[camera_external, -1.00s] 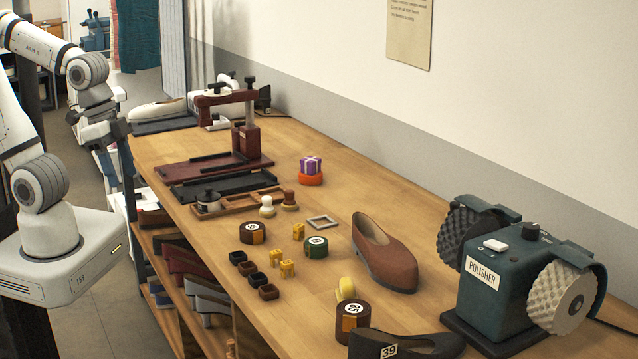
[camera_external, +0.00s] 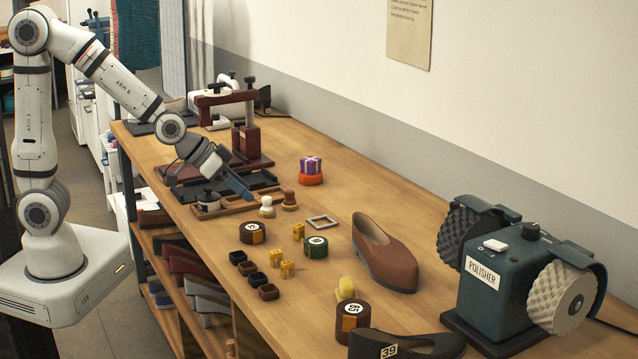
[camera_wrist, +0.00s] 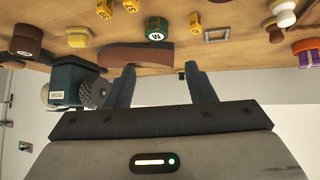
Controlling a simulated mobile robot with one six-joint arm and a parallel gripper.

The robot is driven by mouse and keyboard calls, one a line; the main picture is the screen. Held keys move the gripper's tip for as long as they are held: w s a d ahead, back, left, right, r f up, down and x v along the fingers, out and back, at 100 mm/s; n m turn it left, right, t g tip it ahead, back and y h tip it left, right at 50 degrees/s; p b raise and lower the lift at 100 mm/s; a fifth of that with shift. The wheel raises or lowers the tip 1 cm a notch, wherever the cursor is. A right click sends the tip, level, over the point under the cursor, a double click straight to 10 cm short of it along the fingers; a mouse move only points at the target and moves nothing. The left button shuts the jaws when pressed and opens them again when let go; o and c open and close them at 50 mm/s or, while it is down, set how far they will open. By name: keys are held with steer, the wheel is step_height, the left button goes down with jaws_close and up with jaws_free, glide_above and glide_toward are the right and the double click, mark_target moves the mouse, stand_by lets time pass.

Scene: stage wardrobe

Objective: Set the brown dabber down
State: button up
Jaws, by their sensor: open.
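The brown dabber (camera_external: 289,198), a brown knob on a pale base, stands upright on the wooden bench, beside the white dabber (camera_external: 267,205) and near the right end of the wooden tray (camera_external: 240,208). In the wrist view it shows at the upper right (camera_wrist: 275,33). My gripper (camera_external: 243,190) is over the tray area, left of the dabber and apart from it. The two fingers in the wrist view (camera_wrist: 160,67) are spread, with nothing between them. The tray's contents are partly hidden behind my gripper.
A maroon press (camera_external: 246,140) stands behind my gripper. A purple gift box on an orange round (camera_external: 311,170) sits behind the dabbers. Small tins, yellow blocks, a grey frame (camera_external: 323,221) and a brown shoe (camera_external: 385,255) lie to the right. The polisher (camera_external: 500,280) is at far right.

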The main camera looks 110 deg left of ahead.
steer(key=a+f+n+y+b, duration=0.2)
steer(key=a+f+n+y, duration=0.3)
steer(key=a, duration=0.7)
steer(key=g+y, duration=0.1)
steer(key=y, duration=0.1)
glide_toward(286, 194)
steer(key=shift+b+x, duration=0.4)
steer(key=shift+x, duration=0.45)
steer(key=shift+p+x, duration=0.65)
steer(key=shift+x, duration=3.1)
steer(key=shift+s, duration=0.1)
jaws_close()
